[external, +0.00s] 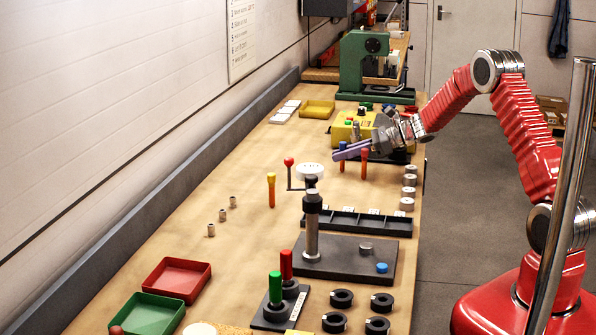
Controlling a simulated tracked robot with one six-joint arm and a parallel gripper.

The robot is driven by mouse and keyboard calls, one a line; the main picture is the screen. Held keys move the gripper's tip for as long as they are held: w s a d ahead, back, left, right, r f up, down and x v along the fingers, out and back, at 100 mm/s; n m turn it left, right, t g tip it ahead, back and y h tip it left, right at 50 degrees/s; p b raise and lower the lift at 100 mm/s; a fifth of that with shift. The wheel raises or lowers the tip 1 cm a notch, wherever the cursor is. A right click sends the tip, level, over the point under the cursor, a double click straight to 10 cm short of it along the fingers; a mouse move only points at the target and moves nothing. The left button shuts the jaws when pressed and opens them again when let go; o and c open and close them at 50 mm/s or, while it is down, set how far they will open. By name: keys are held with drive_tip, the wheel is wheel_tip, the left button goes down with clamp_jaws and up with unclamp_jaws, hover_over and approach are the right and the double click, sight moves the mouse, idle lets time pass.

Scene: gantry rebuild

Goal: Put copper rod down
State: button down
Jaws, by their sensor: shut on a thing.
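My gripper (347,152) is at the end of the red arm, reaching left over the far middle of the workbench. Its long purple-grey fingers point left and slightly down. It is shut on the copper rod, but the rod cannot be told apart clearly from the fingers at this size. Two upright orange-red handles, one by the fingertips (342,164) and one nearer the wrist (364,166), show just below the fingers. I cannot tell whether the fingers touch them.
Red (178,278) and green (147,315) trays are front left. The bench's left middle is mostly clear.

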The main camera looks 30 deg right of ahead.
drive_tip(key=shift+f, duration=0.1)
drive_tip(key=c, duration=1.8)
unclamp_jaws()
drive_tip(key=shift+s+d+r, duration=0.3)
drive_tip(key=shift+d+r, duration=0.05)
drive_tip(key=shift+d, duration=0.1)
drive_tip(key=v, duration=1)
drive_tip(key=shift+s+d, duration=0.25)
drive_tip(key=shift+d, duration=0.05)
drive_tip(key=shift+a+r, duration=0.1)
drive_tip(key=shift+r, duration=0.1)
